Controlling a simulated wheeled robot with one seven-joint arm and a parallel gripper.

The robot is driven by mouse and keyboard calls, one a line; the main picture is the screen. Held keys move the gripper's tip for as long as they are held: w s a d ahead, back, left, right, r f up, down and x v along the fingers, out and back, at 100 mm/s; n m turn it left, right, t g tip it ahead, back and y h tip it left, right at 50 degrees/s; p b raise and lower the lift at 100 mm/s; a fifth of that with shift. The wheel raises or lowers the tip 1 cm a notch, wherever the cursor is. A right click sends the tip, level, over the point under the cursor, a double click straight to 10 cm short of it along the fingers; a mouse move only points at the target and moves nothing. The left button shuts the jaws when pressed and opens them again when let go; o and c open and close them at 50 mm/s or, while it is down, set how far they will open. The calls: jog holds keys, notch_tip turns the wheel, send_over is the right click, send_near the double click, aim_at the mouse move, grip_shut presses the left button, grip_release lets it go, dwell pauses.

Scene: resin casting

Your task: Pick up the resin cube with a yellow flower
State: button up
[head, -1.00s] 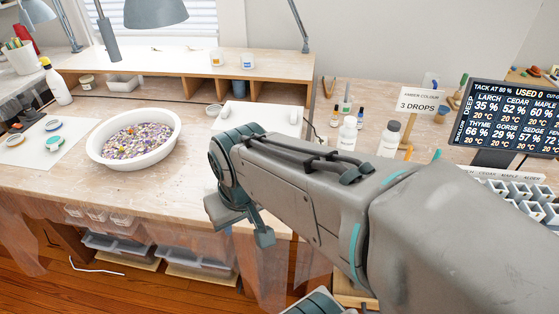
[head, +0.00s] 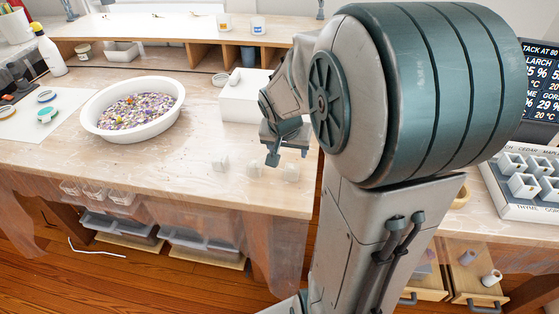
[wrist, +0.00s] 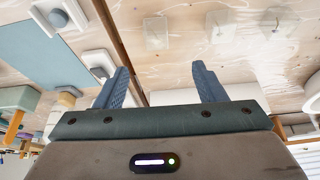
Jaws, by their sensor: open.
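Three small clear resin cubes stand in a row near the front edge of the wooden table: a left cube (head: 220,163), a middle cube (head: 248,171) and a right cube (head: 291,172). They also appear in the wrist view as a left (wrist: 157,33), a middle (wrist: 214,26) and a right pale block (wrist: 275,23). I cannot tell which cube holds a yellow flower; the contents are too faint. My gripper (head: 285,152) is above the table by the middle and right cubes. In the wrist view my gripper (wrist: 160,82) has its fingers wide apart, with nothing between them.
A white bowl of dried petals (head: 133,133) stands left of the cubes. A white box (head: 240,108) stands behind my gripper. A white tray of moulds (head: 508,205) is at the right, beyond my arm. Table between bowl and cubes is clear.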

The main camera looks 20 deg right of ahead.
aim_at(292, 167)
jog(key=b+x, duration=0.1)
jog(key=x, duration=0.7)
jog(key=shift+s+a, duration=0.1)
jog(key=shift+s+b+x, duration=0.1)
jog(key=shift+b+x, duration=0.25)
jog(key=shift+x, duration=1)
jog(key=shift+s+b+x, duration=0.15)
jog(key=shift+b+x, duration=0.15)
jog(key=shift+x, duration=1)
jog(key=c, duration=1.1)
